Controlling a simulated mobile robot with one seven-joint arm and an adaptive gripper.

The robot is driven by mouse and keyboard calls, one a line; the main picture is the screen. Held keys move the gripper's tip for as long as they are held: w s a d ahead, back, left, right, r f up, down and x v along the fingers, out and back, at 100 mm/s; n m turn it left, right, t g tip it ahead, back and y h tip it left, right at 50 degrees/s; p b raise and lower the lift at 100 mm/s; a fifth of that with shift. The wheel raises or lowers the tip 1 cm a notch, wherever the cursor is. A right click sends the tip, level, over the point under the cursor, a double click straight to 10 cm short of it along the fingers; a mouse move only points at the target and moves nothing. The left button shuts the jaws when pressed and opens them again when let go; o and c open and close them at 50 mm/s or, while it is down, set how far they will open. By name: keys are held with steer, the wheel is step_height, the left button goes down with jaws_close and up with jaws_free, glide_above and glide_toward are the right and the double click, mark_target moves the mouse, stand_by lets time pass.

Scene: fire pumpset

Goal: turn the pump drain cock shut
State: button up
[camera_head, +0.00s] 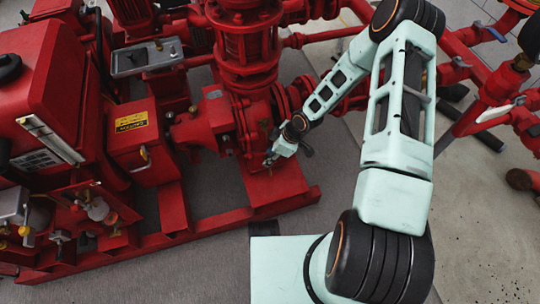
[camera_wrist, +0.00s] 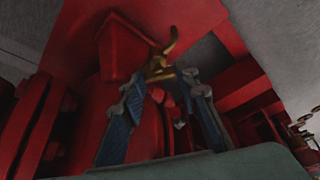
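The pump drain cock (camera_wrist: 160,64) is a small brass fitting with a curved lever, at upper middle in the wrist view. It sits against the red pump body (camera_wrist: 125,52). My gripper (camera_wrist: 166,86) is open, with its two blue-grey fingers apart. The fingertips are close to the brass cock, one to each side of its lower part; I cannot tell whether they touch it. In the head view my gripper (camera_head: 271,158) is at the low front of the red pump casing (camera_head: 255,122). The cock cannot be made out there.
The red base frame (camera_head: 225,218) runs below the pump. A red box with a yellow label (camera_head: 135,140) stands to the left. Red pipes and valves (camera_head: 495,85) stand at the right. Grey floor (camera_head: 485,225) is open at lower right.

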steer(key=c, duration=0.4)
steer(key=shift+c, duration=0.2)
steer(key=shift+m+b, duration=0.3)
steer(key=shift+m, duration=0.1)
steer(key=m+b, duration=0.1)
steer(key=m+t+b, duration=0.1)
steer(key=m, duration=0.1)
steer(key=shift+s+a+f+m+t+h, duration=0.1)
steer(key=shift+s+a+m+t+h, duration=0.1)
steer(key=shift+m+t+h, duration=0.15)
steer(key=m+t+h+b, duration=0.1)
steer(key=m, duration=0.2)
steer(key=shift+m, duration=0.25)
steer(key=shift+s+a+m+t+h+b, duration=0.1)
steer(key=shift+m+t+h+b, duration=0.3)
steer(key=shift+m, duration=1.3)
steer(key=shift+h, duration=0.25)
steer(key=o, duration=0.9)
steer(key=shift+g, duration=0.25)
